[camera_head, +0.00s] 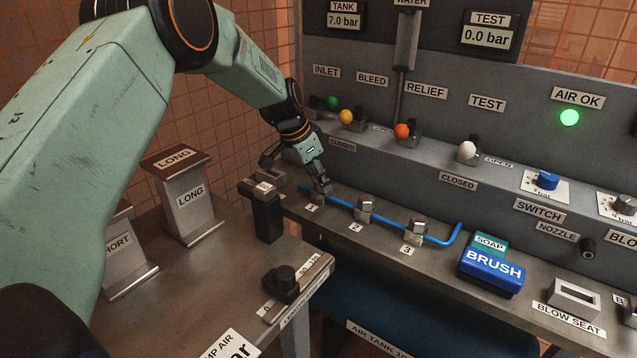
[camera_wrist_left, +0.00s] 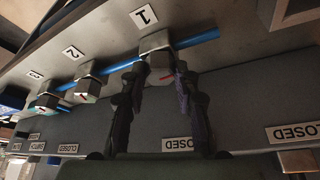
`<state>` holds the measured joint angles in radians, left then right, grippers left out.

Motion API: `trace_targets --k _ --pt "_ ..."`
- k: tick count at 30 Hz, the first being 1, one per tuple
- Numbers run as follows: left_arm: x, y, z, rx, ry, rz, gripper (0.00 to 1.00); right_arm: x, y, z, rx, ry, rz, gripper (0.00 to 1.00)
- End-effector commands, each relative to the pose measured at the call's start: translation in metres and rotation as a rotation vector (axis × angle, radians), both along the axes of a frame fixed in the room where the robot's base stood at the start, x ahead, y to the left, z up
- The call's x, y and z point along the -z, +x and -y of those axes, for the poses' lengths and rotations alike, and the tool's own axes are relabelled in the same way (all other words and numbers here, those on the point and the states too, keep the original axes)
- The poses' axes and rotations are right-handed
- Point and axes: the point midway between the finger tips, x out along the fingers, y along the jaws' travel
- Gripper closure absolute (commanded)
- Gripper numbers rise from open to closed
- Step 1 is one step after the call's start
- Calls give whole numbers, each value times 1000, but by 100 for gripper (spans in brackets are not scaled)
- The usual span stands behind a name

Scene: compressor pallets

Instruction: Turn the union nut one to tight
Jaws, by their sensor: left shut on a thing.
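Union nut one (camera_wrist_left: 156,46) is a grey metal block on the blue pipe (camera_wrist_left: 197,39), beside the label 1. My left gripper (camera_wrist_left: 157,70) has one finger on each side of it and is shut on it. In the head view the left gripper (camera_head: 319,184) reaches down onto the nut from above and largely hides it. A short red mark shows between the fingers in the wrist view. Nut two (camera_head: 364,209) and nut three (camera_head: 416,230) sit farther along the pipe, clear of the gripper. My right gripper is not in view.
Several valves with coloured knobs, such as the yellow one (camera_head: 346,117), line the ledge behind the pipe. A soap and brush block (camera_head: 492,270) stands right of nut three. A dark post (camera_head: 267,218) stands left of nut one. The TEST display (camera_head: 488,36) reads 0.0 bar.

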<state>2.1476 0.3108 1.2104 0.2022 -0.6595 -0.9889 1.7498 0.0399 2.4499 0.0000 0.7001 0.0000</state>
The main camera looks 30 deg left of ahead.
Motion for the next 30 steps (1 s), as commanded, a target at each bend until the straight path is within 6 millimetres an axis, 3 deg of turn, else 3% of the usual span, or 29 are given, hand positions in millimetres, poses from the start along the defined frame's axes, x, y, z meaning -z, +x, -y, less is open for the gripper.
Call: trace_targets --k 19,20,27,30 --pt "-3 2 0 50 2 7 100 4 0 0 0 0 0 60" --pt "-3 2 0 50 2 7 68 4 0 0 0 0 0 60" --pt "-1 1 0 50 1 3 48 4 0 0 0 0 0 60" --pt "-1 1 0 50 1 2 46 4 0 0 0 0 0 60"
